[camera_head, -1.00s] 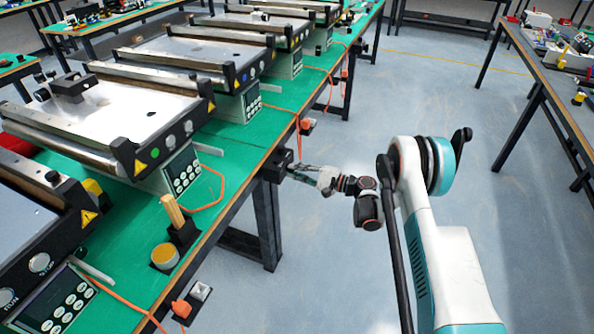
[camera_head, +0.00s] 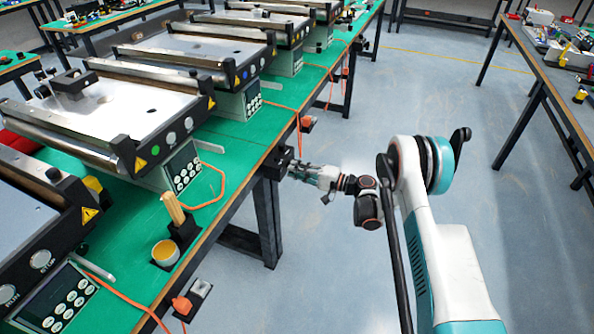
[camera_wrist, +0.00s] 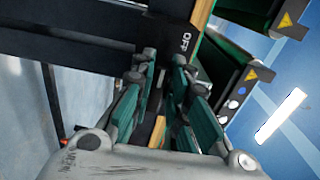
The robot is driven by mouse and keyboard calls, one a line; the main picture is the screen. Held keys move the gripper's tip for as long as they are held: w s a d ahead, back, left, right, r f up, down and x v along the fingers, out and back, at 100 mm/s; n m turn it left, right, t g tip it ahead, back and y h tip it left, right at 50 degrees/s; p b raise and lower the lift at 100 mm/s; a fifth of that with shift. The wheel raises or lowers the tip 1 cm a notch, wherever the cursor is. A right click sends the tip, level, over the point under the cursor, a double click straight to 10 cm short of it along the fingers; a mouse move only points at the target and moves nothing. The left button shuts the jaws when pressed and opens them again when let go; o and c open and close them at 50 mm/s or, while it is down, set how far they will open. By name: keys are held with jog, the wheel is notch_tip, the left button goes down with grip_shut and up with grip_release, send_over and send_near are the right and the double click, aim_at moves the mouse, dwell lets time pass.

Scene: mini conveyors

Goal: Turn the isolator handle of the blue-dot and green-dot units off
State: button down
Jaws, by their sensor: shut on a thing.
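The green-dot unit (camera_head: 115,155) is a conveyor with a green dot on its end panel, in the left of the head view. The blue-dot unit (camera_head: 228,80) stands behind it; its blue dot also shows in the wrist view (camera_wrist: 241,91). A black isolator box (camera_head: 277,160) sits at the table's front edge, and its OFF mark (camera_wrist: 186,42) shows in the wrist view. My gripper (camera_head: 294,169) reaches it from the right. In the wrist view my gripper (camera_wrist: 164,75) is shut on the isolator handle, mostly hidden between the fingers. I cannot tell the handle's angle.
Orange cables run over the green table (camera_head: 235,150). An orange-topped fitting (camera_head: 182,304) and another (camera_head: 307,122) sit along the front edge. A wooden-handled tool (camera_head: 174,212) and a yellow round cup (camera_head: 165,252) stand left. The floor (camera_head: 335,260) beside the table is clear.

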jog(key=shift+f, duration=0.1)
jog(key=c, duration=1.6)
grip_release()
jog(key=shift+o, duration=0.2)
jog(key=shift+d, duration=0.15)
jog(key=v, duration=1.1)
jog(key=shift+s+d, duration=0.15)
jog(key=shift+d, duration=0.2)
